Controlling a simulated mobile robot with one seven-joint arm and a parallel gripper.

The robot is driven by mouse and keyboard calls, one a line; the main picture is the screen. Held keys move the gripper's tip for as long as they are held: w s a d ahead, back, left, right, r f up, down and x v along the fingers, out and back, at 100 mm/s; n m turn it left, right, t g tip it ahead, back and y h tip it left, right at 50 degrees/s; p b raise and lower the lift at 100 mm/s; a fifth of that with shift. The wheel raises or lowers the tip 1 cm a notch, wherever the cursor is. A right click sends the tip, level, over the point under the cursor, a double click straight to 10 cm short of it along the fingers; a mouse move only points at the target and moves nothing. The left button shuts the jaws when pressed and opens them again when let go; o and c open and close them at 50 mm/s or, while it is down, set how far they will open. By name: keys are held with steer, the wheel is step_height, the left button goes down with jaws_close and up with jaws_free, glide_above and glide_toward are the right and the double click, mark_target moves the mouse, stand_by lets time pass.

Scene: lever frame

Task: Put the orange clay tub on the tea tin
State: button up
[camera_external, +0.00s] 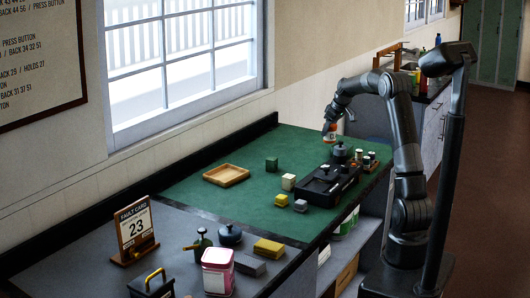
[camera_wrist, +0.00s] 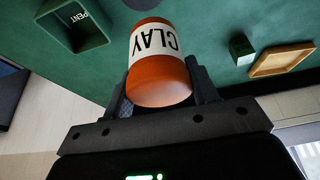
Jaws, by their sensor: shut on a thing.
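The orange clay tub (camera_wrist: 160,78) has a white band reading "CLAY" and sits between my gripper's fingers (camera_wrist: 160,92) in the wrist view. In the outside view my gripper (camera_external: 331,128) holds the tub (camera_external: 330,138) above the far part of the green bench top. A small dark green box (camera_external: 271,164) stands on the green top near the wooden tray; it may be the tea tin, but I cannot read a label. The same box (camera_wrist: 241,47) shows in the wrist view, well apart from the tub.
A wooden tray (camera_external: 226,175) lies left of the green box. A black device (camera_external: 328,186) with a dark pot stands to the right, with small jars (camera_external: 367,160) beside it. A green open bin (camera_wrist: 74,25), lettered "SPENT", shows in the wrist view. Pale and yellow blocks stand nearer.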

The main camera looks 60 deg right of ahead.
steer(key=w+a+r+n+y, duration=0.15)
steer(key=w+a, duration=0.25)
steer(key=a, duration=1.2)
steer(key=w+a+r+n, duration=0.3)
steer(key=w+a, duration=0.1)
steer(key=a, duration=1.2)
steer(key=w+a+r+n+y, duration=0.15)
steer(key=w+a, duration=0.25)
steer(key=a, duration=1.1)
steer(key=s+a+r+n+g, duration=0.1)
steer(key=s+a+r+n, duration=0.1)
steer(key=s+a, duration=0.8)
steer(key=s+a+r+n, duration=0.2)
steer(key=s+a, duration=0.1)
steer(key=a, duration=1.3)
steer(key=s+a+r+n+g, duration=0.1)
steer(key=s+a+r, duration=0.1)
steer(key=s+a, duration=0.75)
glide_above(215, 256)
step_height(215, 256, down, 7)
steer(key=shift+y, duration=0.4)
steer(key=shift+f, duration=2.1)
steer(key=shift+f, duration=0.1)
